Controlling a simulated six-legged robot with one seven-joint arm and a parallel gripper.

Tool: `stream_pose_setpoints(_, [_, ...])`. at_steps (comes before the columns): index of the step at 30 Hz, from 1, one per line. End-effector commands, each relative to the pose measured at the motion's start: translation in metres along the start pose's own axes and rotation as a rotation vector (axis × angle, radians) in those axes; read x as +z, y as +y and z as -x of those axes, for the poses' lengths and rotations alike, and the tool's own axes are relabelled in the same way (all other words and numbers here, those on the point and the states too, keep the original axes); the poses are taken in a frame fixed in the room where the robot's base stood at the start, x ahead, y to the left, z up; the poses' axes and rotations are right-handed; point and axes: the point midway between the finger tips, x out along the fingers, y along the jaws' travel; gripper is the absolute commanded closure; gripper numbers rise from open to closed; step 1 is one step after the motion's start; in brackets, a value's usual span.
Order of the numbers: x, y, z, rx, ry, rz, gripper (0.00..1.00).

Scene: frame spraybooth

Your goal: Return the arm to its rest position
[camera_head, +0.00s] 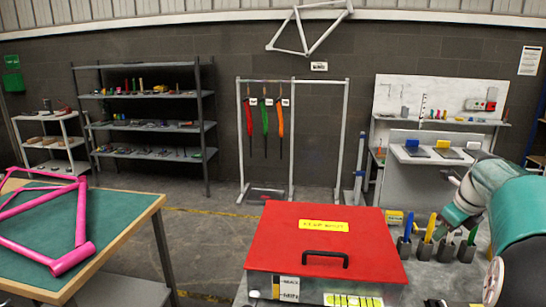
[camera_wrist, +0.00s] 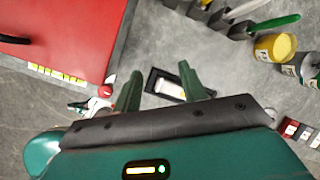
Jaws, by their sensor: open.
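My gripper (camera_wrist: 163,82) is open, with its two dark green fingers apart and nothing held between them in the wrist view. Beyond the fingers, a black tray (camera_wrist: 152,82) with a pale item lies on the grey surface. In the head view my teal arm (camera_head: 490,193) is bent at the right edge, raised beside the row of tool holders.
A red-lidded box (camera_head: 285,245) with a black handle stands front centre. Tool holders (camera_head: 446,250) with coloured handles stand to its right. The wrist view shows a yellow-topped can (camera_wrist: 275,46) at right. A pink frame (camera_head: 72,258) lies on the left table.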

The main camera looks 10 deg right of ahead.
Motion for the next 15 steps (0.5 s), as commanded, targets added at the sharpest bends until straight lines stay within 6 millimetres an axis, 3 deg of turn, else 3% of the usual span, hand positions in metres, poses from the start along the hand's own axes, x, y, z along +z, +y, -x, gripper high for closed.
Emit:
stream_pose_setpoints(5, [0.024,0.064,0.024,0.001,-0.004,0.342,0.58])
stream_pose_setpoints(8, [0.033,0.112,0.04,-0.001,-0.008,0.608,0.58])
stream_pose_setpoints(15, [0.025,0.23,0.071,-0.014,-0.021,1.308,0.58])
